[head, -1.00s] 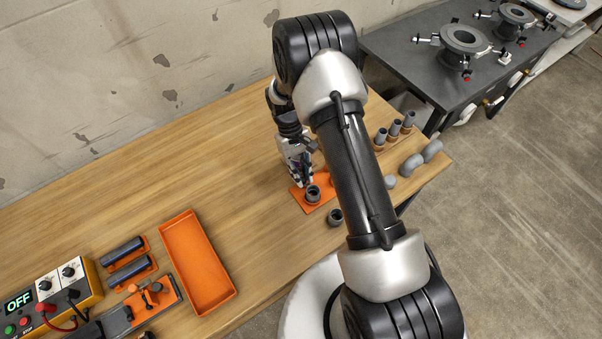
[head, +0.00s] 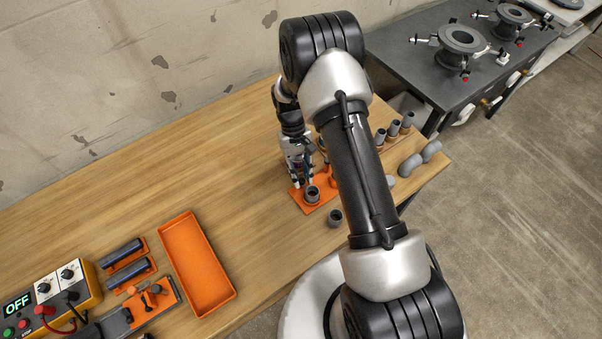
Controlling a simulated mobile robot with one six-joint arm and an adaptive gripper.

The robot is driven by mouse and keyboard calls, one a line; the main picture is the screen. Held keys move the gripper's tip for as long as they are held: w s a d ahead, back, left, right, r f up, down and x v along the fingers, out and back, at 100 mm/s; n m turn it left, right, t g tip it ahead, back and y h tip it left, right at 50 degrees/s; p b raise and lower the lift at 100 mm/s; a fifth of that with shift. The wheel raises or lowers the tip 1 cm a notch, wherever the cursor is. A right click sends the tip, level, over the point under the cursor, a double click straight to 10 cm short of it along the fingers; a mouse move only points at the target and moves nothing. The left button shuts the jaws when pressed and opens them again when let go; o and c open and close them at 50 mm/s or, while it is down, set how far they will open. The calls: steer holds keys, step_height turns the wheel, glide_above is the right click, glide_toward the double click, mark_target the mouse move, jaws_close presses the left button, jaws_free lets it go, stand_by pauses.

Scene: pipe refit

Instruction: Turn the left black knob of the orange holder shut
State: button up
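The orange holder (head: 300,200) lies on the wooden table, partly hidden behind my arm. A dark grey pipe ring (head: 312,193) stands on its near part. My gripper (head: 299,180) points down just above the holder's left side, close behind the ring. The holder's left black knob cannot be made out; my gripper and arm cover that area. The gripper's fingers are small and dark here, so I cannot tell whether they are open, shut or touching anything.
Several grey pipe pieces (head: 408,163) are to the right. An empty orange tray (head: 197,262) and a control box reading OFF (head: 48,295) are at left. The table between tray and holder is clear.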

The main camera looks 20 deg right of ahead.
steer(key=o, duration=0.3)
steer(key=v, duration=1.2)
stand_by(0.3)
